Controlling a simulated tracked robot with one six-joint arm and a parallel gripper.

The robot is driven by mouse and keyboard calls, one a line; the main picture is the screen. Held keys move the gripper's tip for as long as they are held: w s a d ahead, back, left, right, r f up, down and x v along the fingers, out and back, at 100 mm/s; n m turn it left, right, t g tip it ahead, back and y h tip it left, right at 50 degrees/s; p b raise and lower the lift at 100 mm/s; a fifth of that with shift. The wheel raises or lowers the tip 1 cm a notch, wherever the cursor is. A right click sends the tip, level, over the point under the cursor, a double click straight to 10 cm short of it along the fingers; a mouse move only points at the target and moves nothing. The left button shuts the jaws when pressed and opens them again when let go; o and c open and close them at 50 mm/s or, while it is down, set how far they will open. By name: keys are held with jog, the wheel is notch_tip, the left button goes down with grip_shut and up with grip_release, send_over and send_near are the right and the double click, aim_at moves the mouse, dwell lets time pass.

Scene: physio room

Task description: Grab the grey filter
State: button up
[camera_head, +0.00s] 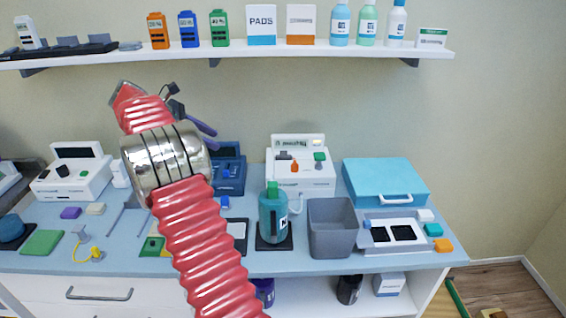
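I cannot single out a grey filter with certainty. A small flat grey piece (131,45) lies on the wall shelf, right of a black rack. Another small grey piece (78,232) stands on the counter at the left, by a yellow looped cord. My red ribbed arm rises from the bottom across the counter, with a metal collar. My gripper (190,117) is seen partly behind the arm's end, as dark and purple parts in front of the wall, below the shelf. Its fingertips are not clear, and no held object shows. The arm hides part of the counter.
The counter (300,262) carries white devices (300,172), a teal bottle (273,215), a grey open bin (332,228) and a blue case (386,180). Bottles and boxes line the wall shelf (330,49). A drawer with a handle (99,294) is below at the left.

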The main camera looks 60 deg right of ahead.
aim_at(283, 151)
jog(key=s+d+f+g, duration=0.2)
jog(key=s+d+f, duration=0.1)
jog(key=d, duration=0.3)
jog(key=s+d+f+g, duration=0.2)
jog(key=s+d+f, duration=0.1)
jog(key=d, duration=0.3)
jog(key=shift+d+f+n, duration=0.35)
jog(key=shift+f+n, duration=0.05)
jog(key=shift+f, duration=0.15)
jog(key=x, duration=0.8)
jog(key=shift+s+d, duration=0.1)
jog(key=shift+s, duration=0.1)
jog(key=shift+x, duration=2.65)
jog(key=shift+s+r, duration=0.1)
jog(key=shift+r, duration=0.05)
grip_shut()
